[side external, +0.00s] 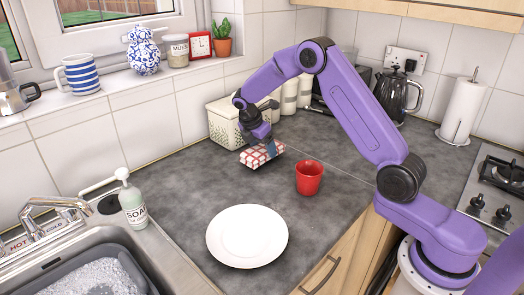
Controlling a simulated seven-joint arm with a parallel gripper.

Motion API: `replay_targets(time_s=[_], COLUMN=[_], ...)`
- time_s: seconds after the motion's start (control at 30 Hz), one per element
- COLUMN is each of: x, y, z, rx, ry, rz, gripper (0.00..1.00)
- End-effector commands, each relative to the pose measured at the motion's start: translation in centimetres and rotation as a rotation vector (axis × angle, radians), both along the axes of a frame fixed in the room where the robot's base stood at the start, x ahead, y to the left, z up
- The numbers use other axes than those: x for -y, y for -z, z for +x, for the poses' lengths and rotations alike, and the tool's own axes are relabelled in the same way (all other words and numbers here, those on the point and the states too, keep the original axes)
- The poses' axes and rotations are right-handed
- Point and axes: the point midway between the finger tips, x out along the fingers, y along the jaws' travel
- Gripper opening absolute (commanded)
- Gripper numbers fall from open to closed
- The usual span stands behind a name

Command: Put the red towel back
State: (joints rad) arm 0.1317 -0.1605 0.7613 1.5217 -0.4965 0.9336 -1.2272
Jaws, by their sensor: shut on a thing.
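The red towel (254,156) is a folded red-and-white checked cloth in the side view. My gripper (267,146) is shut on it at its upper right side. The towel is just in front of the cream basket (222,125) on the grey counter. I cannot tell whether the towel touches the counter or hangs just above it. My fingertips are partly hidden by the cloth.
A red mug (309,178) stands right of the towel, and a white plate (247,237) lies in front. A soap bottle (132,202) stands by the sink (168,270). White canisters (289,97) stand behind my gripper. The counter left of the towel is clear.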

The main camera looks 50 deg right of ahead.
Motion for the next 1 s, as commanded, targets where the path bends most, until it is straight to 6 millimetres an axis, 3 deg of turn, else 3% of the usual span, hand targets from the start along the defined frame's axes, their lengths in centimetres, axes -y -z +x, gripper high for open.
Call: replay_targets(time_s=[0.13, 0.5, 0.53, 0.6, 0.87, 1.0], x=[0.0, 0.0, 0.0, 0.0, 0.0, -0.4], y=[1.7, 2.1, 2.1, 2.1, 1.9, 0.8], z=[-0.1, -0.1, -0.1, -0.1, 0.0, 0.1], rx=[-0.001, -0.001, -0.001, 0.0, 0.0, 0.004], ry=[-0.001, 0.0, 0.0, 0.0, 0.0, -0.002], rz=[0.0, 0.0, 0.0, 0.0, 0.0, 0.0], gripper=[0.46, 0.46, 0.85, 1.0, 1.0, 1.0])
